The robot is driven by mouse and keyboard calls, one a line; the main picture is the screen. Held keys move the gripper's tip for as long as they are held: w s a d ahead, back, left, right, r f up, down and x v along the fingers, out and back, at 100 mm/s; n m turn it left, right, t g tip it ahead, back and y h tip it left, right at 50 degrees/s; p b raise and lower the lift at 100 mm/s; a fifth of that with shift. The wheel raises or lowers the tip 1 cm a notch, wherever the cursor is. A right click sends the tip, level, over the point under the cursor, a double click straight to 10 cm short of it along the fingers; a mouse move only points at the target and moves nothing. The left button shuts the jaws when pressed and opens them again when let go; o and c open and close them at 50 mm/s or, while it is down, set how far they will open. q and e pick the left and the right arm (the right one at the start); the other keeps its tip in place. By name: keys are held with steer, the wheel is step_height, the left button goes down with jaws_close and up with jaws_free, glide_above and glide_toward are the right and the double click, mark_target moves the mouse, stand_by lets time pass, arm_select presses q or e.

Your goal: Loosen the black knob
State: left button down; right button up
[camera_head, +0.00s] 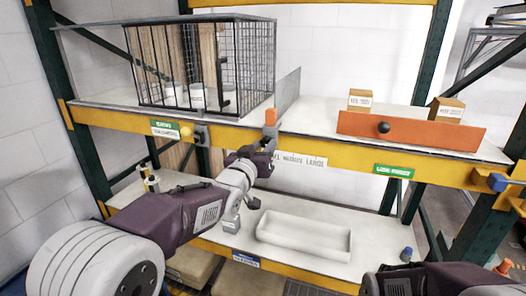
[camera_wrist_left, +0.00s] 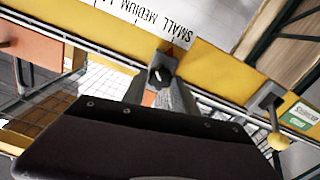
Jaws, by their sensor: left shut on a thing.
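The black knob (camera_wrist_left: 160,74) is on the front of the yellow beam, below an orange block (camera_head: 270,117) in the head view. My left gripper (camera_head: 264,148) reaches up to the beam there and is shut on the knob. The gripper's dark body fills the bottom of the left wrist view, with grey parts reaching to the knob. The gripper hides most of the knob in the head view. My right gripper is outside the frame; only part of its arm shows at the bottom right.
A lever with a yellow ball (camera_head: 186,131) stands left of the knob, below a wire cage (camera_head: 245,65). An orange panel (camera_head: 440,134) with a black ball is at right. A white tray (camera_head: 304,238) sits on the lower shelf. Size lettering (camera_head: 300,160) is beside the gripper.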

arm_select(q)
steer(key=n+b, duration=0.2)
steer(key=shift+f+n, duration=0.2)
steer(key=shift+n, duration=0.2)
steer(key=n+b, duration=0.1)
steer(key=n, duration=0.1)
steer(key=shift+r+n, duration=0.1)
steer(key=shift+n, duration=0.3)
steer(key=n+b, duration=0.1)
steer(key=n, duration=0.1)
steer(key=shift+n, duration=0.3)
steer(key=n, duration=0.2)
steer(key=shift+n+b, duration=0.3)
steer(key=shift+n, duration=0.1)
steer(key=n, duration=0.3)
steer(key=shift+r+n, duration=0.1)
steer(key=shift+n, duration=0.2)
steer(key=n, duration=0.4)
steer(key=shift+n, duration=0.3)
steer(key=n, duration=0.4)
steer(key=shift+n+p, duration=0.4)
steer(key=shift+n, duration=1.4)
